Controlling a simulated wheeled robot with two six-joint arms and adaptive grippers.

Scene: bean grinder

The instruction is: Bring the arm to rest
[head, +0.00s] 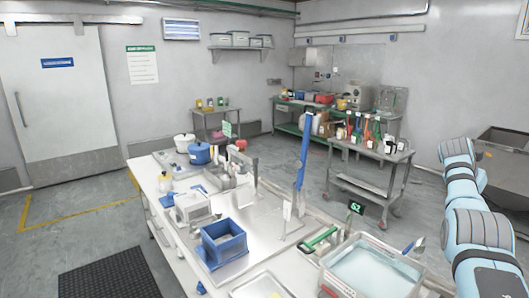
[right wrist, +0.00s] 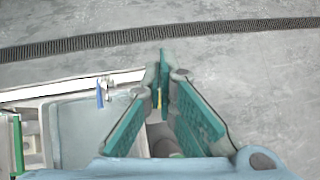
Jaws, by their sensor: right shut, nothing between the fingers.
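My right arm (head: 480,235), light blue and grey, comes in at the right of the head view, beside the right end of the white worktable (head: 150,190). In the right wrist view my right gripper (right wrist: 164,72) has its teal-padded fingers brought together at the tips, with nothing held. The gripper shows over the grey floor, just beyond the table edge (right wrist: 70,88). In the head view I cannot make out its fingers clearly. My left gripper is in neither view.
A basin of pale liquid (head: 370,272) stands at the table's near right end, close to my right arm. A green-handled tool (head: 318,238) and a blue box (head: 223,244) are left of it. A metal cart with bottles (head: 370,150) stands behind. Floor shows between.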

